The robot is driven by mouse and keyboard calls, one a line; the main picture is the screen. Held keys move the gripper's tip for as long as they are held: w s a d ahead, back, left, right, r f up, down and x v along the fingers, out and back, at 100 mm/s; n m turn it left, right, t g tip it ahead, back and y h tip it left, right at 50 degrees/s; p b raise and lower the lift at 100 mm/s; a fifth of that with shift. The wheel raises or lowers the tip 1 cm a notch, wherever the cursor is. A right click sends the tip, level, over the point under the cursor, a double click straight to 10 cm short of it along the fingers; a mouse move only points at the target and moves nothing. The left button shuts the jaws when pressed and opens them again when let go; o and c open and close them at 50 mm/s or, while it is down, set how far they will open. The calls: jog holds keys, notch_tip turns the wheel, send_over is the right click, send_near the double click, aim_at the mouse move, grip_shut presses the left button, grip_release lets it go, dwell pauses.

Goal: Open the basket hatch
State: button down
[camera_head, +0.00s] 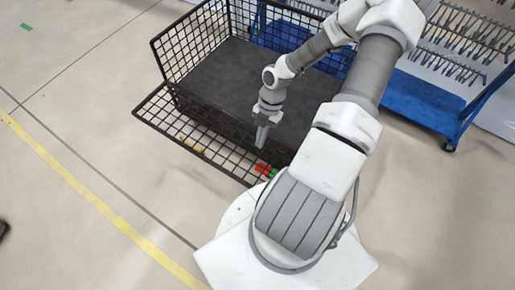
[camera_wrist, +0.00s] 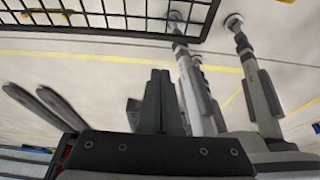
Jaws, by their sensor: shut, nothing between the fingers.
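The black wire basket (camera_head: 215,75) stands in the upper middle of the head view, with a dark solid floor. Its mesh hatch (camera_head: 160,129) is folded down and sticks out flat from the basket's front edge, low over the ground. In the wrist view a black mesh panel (camera_wrist: 130,22) crosses the top, apart from the fingers. My gripper (camera_head: 262,142) points down by the basket's front edge, above the inner side of the lowered hatch; contact cannot be told. Its fingers (camera_wrist: 158,95) are together and empty. My arm hides the basket's right part.
A blue cart (camera_head: 425,105) with rows of metal hooks stands behind on the right. Small red pieces (camera_head: 263,169) and a yellow piece (camera_head: 191,145) show at the hatch. The floor at left is clear, with a yellow line (camera_head: 75,182).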

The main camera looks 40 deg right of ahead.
jog(key=b, duration=0.5)
send_near(249, 180)
jog(key=s+a+r, duration=0.1)
jog(key=s+r, duration=0.1)
jog(key=shift+w+a+f, duration=0.1)
jog(key=shift+a+f, duration=0.05)
jog(key=shift+f, duration=0.1)
jog(key=b+x, duration=0.3)
jog(key=x, duration=0.4)
jog(key=shift+a, duration=0.2)
jog(key=shift+r, duration=0.1)
